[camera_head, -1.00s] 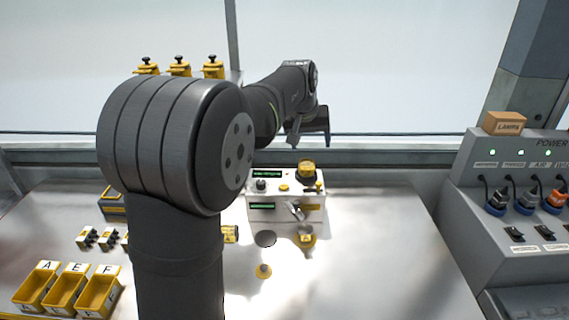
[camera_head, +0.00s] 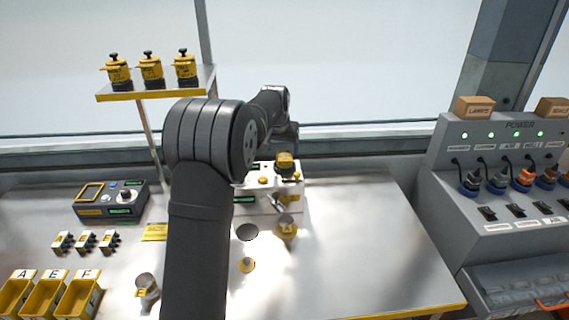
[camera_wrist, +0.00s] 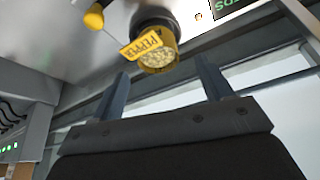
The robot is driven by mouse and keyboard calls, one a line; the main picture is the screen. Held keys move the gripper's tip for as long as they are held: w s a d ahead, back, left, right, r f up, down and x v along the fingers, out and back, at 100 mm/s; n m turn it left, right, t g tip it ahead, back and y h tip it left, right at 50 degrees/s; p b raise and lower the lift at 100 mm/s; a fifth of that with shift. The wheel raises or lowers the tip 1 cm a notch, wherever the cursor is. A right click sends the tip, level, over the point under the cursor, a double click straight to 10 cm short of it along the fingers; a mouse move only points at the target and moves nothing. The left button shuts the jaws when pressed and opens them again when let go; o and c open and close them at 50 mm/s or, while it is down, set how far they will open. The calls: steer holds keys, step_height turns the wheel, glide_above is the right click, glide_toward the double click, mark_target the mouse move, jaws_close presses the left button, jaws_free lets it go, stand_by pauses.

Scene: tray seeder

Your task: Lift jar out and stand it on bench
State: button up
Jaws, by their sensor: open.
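A jar with a yellow rim and a yellow PEPPER label (camera_wrist: 158,50) shows in the wrist view, with pale seeds inside. In the head view a yellow-topped jar (camera_head: 285,161), seemingly the same one, sits on top of the white seeder machine (camera_head: 270,202) at its right end. My gripper (camera_wrist: 162,70) is open, with its two fingers apart and nothing between them. The jar lies just beyond the fingertips, roughly centred in the gap. In the head view my gripper (camera_head: 286,133) is small and dark, just above the jar; my arm hides part of the machine.
The bench (camera_head: 370,240) is clear right of the machine. A grey power console (camera_head: 500,225) stands at the right. A shelf (camera_head: 160,91) with three yellow jars, a small console (camera_head: 110,205) and yellow bins (camera_head: 45,300) are at the left. A small cup (camera_head: 147,286) stands near the front.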

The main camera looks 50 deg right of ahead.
steer(key=shift+s+x, duration=0.2)
steer(key=shift+x, duration=2.75)
steer(key=shift+a, duration=0.1)
steer(key=c, duration=1.1)
